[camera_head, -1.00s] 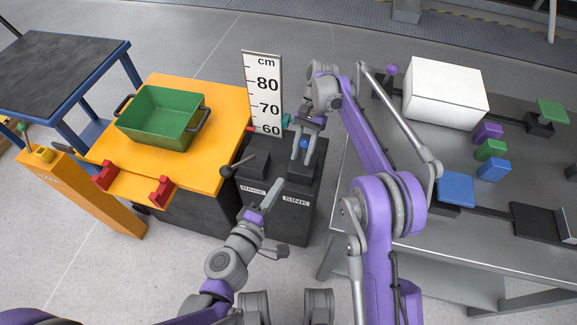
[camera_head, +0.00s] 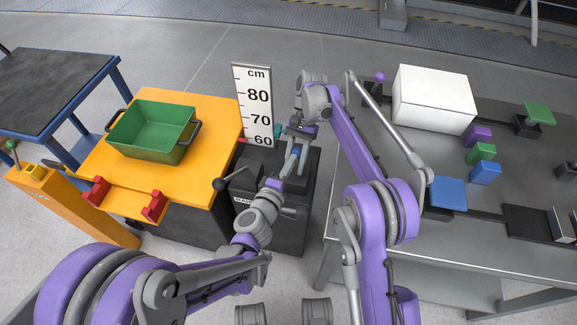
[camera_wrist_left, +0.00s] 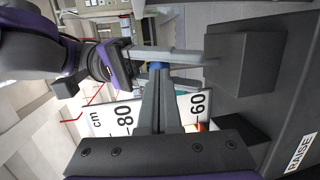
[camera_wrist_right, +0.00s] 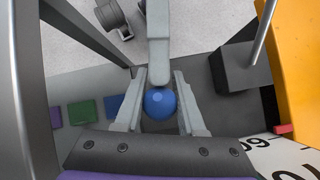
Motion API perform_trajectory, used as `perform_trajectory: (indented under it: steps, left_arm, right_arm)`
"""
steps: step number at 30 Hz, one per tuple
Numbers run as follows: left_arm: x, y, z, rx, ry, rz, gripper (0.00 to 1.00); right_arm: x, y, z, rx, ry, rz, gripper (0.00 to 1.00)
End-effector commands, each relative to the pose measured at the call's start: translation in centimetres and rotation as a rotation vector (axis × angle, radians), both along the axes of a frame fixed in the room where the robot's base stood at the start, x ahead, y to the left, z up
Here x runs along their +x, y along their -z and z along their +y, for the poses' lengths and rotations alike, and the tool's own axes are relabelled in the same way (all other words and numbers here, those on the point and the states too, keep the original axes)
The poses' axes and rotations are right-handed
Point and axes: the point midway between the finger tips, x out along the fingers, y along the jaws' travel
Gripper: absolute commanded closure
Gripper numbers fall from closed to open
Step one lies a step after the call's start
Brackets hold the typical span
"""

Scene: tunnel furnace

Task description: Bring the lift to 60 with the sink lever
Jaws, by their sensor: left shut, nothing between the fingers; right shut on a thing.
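The blue ball knob of the sink lever (camera_wrist_right: 160,104) sits between the fingers of my right gripper (camera_wrist_right: 160,108), which is shut on it. The knob also shows in the left wrist view (camera_wrist_left: 157,66). My left gripper (camera_wrist_left: 161,88) is shut and empty, its tip right by the knob; contact cannot be told. The lift carries an orange top (camera_head: 217,110). The white scale (camera_head: 253,90) stands behind it, with a red pointer (camera_wrist_right: 284,129) close to the 60 mark. The SINK label is hidden behind my left arm.
The raise lever with its black knob (camera_head: 218,184) stands left of my grippers; its RAISE label (camera_wrist_left: 300,152) is visible. A green bin (camera_head: 153,132) stands on the lift top. A grey table (camera_head: 400,240) with a white box (camera_head: 432,98) and several coloured blocks is at the right.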

Motion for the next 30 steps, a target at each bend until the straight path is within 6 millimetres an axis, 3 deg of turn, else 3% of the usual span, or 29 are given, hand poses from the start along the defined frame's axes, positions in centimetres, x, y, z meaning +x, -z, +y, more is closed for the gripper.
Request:
perform_trajectory:
  steps: [17, 18, 22, 30]
  left_arm:
    - [1.5, -0.1, -0.6, 0.001, -0.001, -0.001, 1.0]
    - [1.5, -0.1, -0.6, 0.001, -0.001, -0.001, 1.0]
    - [1.4, -0.1, -0.6, 0.0, 0.0, -0.001, 1.0]
    - [1.3, -0.1, -0.5, -0.001, 0.0, -0.002, 1.0]
  right_arm:
    - [-0.2, 0.0, 0.0, 0.0, -0.003, 0.005, 1.0]
    - [-0.2, -0.1, 0.0, 0.0, -0.003, 0.006, 0.55]
    - [-0.1, 0.0, 0.0, 0.0, -0.002, 0.004, 0.32]
    - [0.0, 0.0, 0.0, 0.0, 0.0, 0.001, 0.31]
